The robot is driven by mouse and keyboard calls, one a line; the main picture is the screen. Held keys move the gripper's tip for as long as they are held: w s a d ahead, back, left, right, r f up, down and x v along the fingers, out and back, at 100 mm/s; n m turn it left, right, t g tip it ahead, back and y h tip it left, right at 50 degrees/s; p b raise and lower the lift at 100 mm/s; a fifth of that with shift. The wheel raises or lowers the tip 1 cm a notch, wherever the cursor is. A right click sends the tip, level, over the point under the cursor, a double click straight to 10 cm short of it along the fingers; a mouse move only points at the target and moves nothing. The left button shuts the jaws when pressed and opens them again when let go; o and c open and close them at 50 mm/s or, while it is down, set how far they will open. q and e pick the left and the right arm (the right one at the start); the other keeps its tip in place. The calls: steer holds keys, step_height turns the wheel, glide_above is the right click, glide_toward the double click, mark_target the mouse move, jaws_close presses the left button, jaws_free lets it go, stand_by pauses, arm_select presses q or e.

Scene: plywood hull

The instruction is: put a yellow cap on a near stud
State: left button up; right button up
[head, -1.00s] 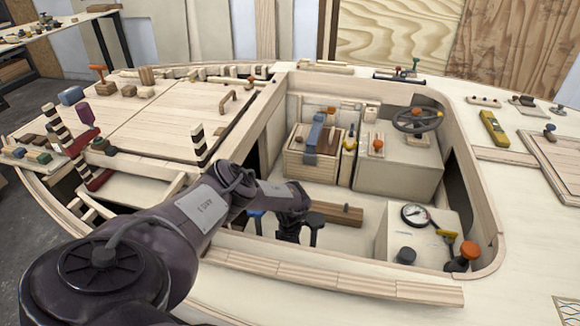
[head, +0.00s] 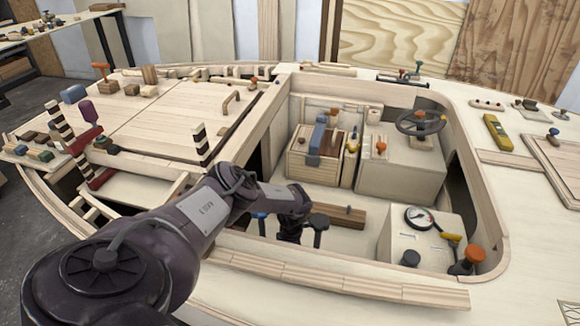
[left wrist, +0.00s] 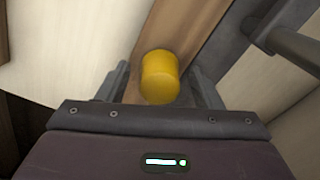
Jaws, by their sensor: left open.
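In the left wrist view a yellow cap (left wrist: 160,79) stands between the two fingers of my left gripper (left wrist: 160,92), with a brown wooden beam (left wrist: 181,32) behind it. The fingers are apart, with a gap visible beside the cap. In the head view my left gripper (head: 290,236) is down inside the hull opening, at the left end of a brown beam (head: 338,213). My arm hides the yellow cap there. A small dark stud (head: 348,209) shows on the beam. My right gripper is in neither view.
A box with a gauge (head: 419,219) and an orange-topped knob (head: 467,260) stand to the right. A wooden box (head: 311,165) and the steering-wheel console (head: 396,172) stand behind. The near hull rim (head: 340,278) is in front. A dark-topped post (head: 318,224) is close by my gripper.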

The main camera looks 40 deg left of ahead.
arm_select(q)
steer(key=shift+f, duration=0.5)
steer(key=shift+d+r, duration=0.2)
steer(key=shift+r, duration=0.3)
steer(key=r+p, duration=0.1)
steer(key=r, duration=0.2)
steer(key=r+p, duration=0.2)
steer(key=r, duration=0.1)
steer(key=shift+a+r, duration=0.2)
steer(key=shift+r, duration=0.7)
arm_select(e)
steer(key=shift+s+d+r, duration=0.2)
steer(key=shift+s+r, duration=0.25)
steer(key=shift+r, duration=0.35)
